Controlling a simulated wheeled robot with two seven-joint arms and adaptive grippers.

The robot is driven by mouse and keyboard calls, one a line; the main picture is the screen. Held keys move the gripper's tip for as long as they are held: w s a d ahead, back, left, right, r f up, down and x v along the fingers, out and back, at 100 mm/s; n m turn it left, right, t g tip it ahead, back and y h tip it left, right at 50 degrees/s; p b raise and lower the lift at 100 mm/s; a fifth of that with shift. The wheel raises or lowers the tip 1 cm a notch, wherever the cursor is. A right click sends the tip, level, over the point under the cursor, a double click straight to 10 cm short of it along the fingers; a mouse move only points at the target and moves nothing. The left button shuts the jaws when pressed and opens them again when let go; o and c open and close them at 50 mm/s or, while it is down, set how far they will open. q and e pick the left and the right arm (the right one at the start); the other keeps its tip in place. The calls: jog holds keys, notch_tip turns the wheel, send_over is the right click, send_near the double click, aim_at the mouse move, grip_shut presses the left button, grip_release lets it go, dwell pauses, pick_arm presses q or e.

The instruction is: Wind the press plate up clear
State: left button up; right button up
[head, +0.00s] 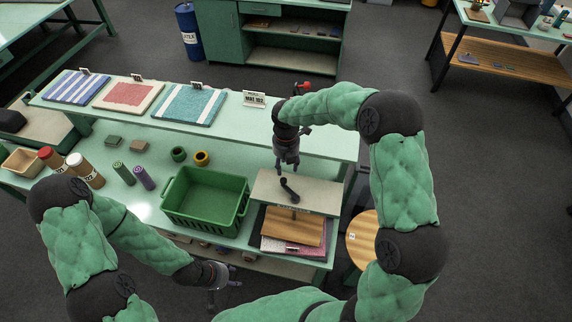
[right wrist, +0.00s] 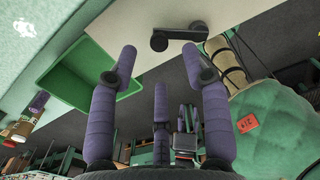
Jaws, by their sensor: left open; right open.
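The press has a beige top beam (head: 322,198) with a black crank (head: 289,188) on it. The wooden press plate (head: 283,229) lies below the beam, over a reddish mat (head: 268,245); whether it touches the mat I cannot tell. My right gripper (head: 287,170) is open and points down just behind the crank. In the right wrist view, the crank (right wrist: 180,38) lies beyond the open fingertips (right wrist: 160,58), apart from them, with nothing between the fingers. My left gripper (head: 221,298) is open and empty at the bench's front, left of the press.
A green crate (head: 205,228) stands left of the press. Spools, bottles (head: 84,170) and small blocks stand further left. Several sample mats (head: 189,106) and a small sign (head: 254,99) lie along the raised shelf. A round wooden stool (head: 362,238) stands right of the bench.

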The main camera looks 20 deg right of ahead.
jog(key=shift+r+p, duration=1.05)
jog(key=shift+r, duration=1.6)
